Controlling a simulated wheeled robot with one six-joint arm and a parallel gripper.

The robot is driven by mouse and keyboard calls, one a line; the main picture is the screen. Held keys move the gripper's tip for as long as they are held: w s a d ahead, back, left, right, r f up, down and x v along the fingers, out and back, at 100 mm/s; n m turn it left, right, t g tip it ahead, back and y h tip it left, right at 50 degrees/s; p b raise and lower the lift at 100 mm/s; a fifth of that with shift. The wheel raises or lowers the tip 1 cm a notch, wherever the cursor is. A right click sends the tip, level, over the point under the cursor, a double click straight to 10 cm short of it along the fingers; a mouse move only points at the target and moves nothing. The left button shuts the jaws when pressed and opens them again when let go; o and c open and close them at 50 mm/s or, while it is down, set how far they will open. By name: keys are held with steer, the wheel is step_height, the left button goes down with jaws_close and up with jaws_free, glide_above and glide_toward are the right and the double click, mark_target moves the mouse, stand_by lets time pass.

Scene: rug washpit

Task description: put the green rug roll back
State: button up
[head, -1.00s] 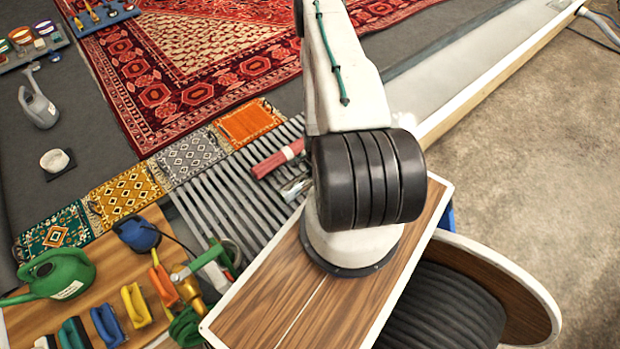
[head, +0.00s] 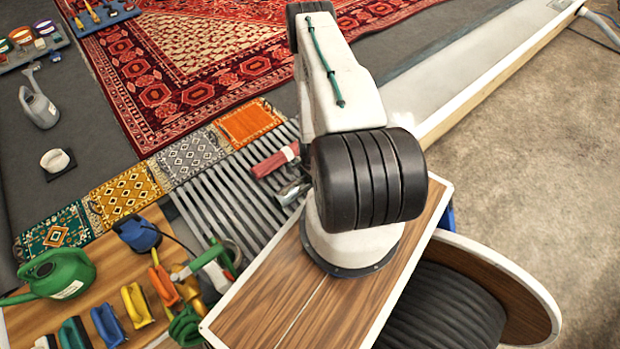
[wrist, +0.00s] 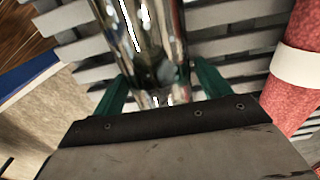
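I cannot make out a green rug roll in either view. My gripper (wrist: 162,82) shows in the wrist view, with its two green fingers standing wide apart over a slatted grate. A shiny chrome cylinder (wrist: 150,35) shows between the fingers; I cannot tell whether they touch it. In the head view my gripper is hidden behind my arm, and a bit of chrome (head: 289,193) shows just left of the arm. A red rug roll with a white band (head: 270,163) lies on the grate, and it also shows at the right of the wrist view (wrist: 308,95).
The slatted grate (head: 222,200) lies left of my arm. Flat small rugs (head: 127,193) line its far edge, with a large red rug (head: 200,60) beyond. A wooden board (head: 110,268) at lower left holds a green watering can (head: 58,275) and several brushes.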

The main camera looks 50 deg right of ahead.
steer(key=w+a+r+n, duration=0.1)
steer(key=w+r, duration=0.2)
steer(key=r, duration=0.7)
steer(key=w+a+r+n, duration=0.1)
steer(key=w+r+n, duration=0.15)
steer(key=r, duration=0.85)
steer(key=w+a+r+n, duration=0.1)
steer(key=w+r, duration=0.3)
steer(key=r, duration=0.6)
steer(key=w+a+r+n, duration=0.1)
steer(key=a+r+n, duration=0.3)
steer(key=r, duration=0.7)
steer(key=a+r+n, duration=0.1)
steer(key=a+r, duration=0.5)
steer(key=r, duration=0.5)
steer(key=s+a+r+n+t, duration=0.1)
steer(key=s+a+r+n, duration=0.3)
steer(key=s+a+r, duration=0.4)
steer(key=s+a+r+n, duration=0.4)
steer(key=s+a+r, duration=0.3)
steer(key=r, duration=0.4)
steer(key=s+a+r+n, duration=0.1)
steer(key=s+a+n, duration=0.1)
steer(key=s, duration=0.6)
steer(key=shift+a+r+n, duration=0.2)
steer(key=shift+r+n, duration=0.1)
steer(key=shift+n, duration=0.25)
